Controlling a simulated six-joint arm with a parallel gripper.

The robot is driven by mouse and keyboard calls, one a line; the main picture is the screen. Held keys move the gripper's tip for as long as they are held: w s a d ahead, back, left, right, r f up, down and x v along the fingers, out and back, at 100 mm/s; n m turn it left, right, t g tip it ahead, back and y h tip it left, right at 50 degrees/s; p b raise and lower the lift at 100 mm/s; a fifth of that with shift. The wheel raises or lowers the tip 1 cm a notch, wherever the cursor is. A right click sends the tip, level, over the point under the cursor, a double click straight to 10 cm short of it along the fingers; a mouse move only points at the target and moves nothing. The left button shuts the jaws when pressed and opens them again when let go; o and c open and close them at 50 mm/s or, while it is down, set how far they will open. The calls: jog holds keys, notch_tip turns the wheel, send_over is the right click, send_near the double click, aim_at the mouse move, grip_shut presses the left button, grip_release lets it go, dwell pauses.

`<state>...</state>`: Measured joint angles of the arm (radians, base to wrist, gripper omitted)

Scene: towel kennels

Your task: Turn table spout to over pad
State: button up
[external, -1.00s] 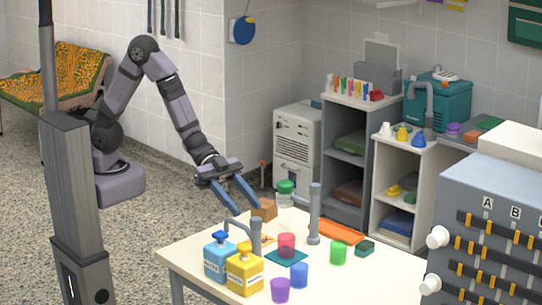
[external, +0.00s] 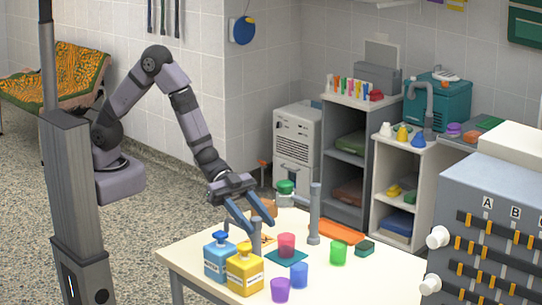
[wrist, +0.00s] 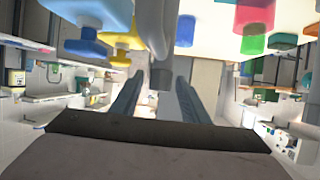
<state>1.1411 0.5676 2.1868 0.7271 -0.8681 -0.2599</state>
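The table spout (external: 256,237) is a grey upright post near the front left of the table. Its bent arm is largely hidden by my gripper in the external view; a grey tube shows between the fingers in the wrist view (wrist: 160,45). The teal pad (external: 294,261) lies flat to the right of the post, with a red cup (external: 286,243) on it. My gripper (external: 261,228) is open, pointing down at the top of the post. Its fingers (wrist: 158,85) are apart, one on each side of the grey tube; contact cannot be told.
Blue (external: 219,260) and yellow (external: 244,272) pump bottles stand close in front of the post. Purple (external: 280,290), blue (external: 299,275) and green (external: 338,252) cups stand around the pad. A second grey post (external: 314,215) stands behind the pad, near an orange mat (external: 343,233).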

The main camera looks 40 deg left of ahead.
grip_shut()
